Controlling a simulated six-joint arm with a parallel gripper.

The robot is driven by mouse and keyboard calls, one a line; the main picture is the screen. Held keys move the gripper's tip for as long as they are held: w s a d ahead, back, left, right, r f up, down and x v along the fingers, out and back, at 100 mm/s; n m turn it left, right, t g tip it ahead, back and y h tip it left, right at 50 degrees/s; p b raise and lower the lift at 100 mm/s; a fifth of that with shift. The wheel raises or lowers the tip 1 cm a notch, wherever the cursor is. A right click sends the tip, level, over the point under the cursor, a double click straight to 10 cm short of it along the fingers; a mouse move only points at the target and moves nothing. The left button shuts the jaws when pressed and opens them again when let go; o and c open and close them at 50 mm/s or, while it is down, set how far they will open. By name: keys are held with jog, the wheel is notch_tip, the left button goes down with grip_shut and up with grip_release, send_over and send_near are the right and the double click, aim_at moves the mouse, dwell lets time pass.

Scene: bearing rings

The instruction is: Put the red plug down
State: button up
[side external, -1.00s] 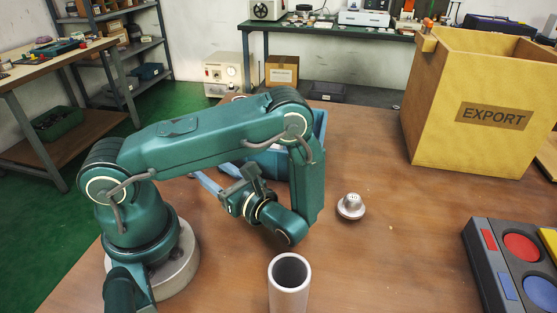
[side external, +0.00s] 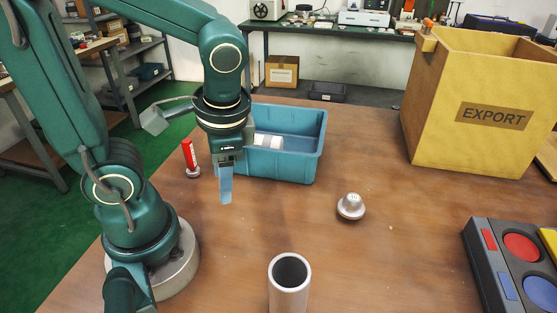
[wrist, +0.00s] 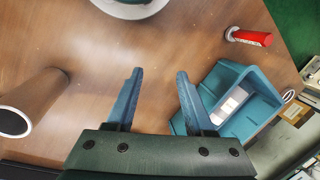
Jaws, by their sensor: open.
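The red plug (side external: 189,155) stands upright on the table, its silver foot at the bottom, just left of the blue bin. It also shows in the wrist view (wrist: 252,37) at the upper right, with pale print on its side. My gripper (side external: 225,180) points down above the table, in front of the bin's left end and to the right of the plug. In the wrist view its two blue fingers (wrist: 160,88) are spread wide with nothing between them. The plug is clear of both fingers.
The blue bin (side external: 316,150) holds pale blocks. A silver knob-shaped part (side external: 350,207) and an upright grey tube (side external: 289,290) stand on the table. An EXPORT box (side external: 470,150) is at the right, with a button panel (side external: 490,265) nearer.

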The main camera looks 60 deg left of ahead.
jog(key=w+d+r+n+t+h, duration=0.1)
jog(key=d+r+n+t+h, duration=0.1)
jog(key=d+r+t, duration=0.2)
jog(key=shift+w+r+n+t+h, duration=0.4)
jog(key=shift+r+t, duration=0.15)
jog(key=shift+t, duration=0.35)
dwell(0.5)
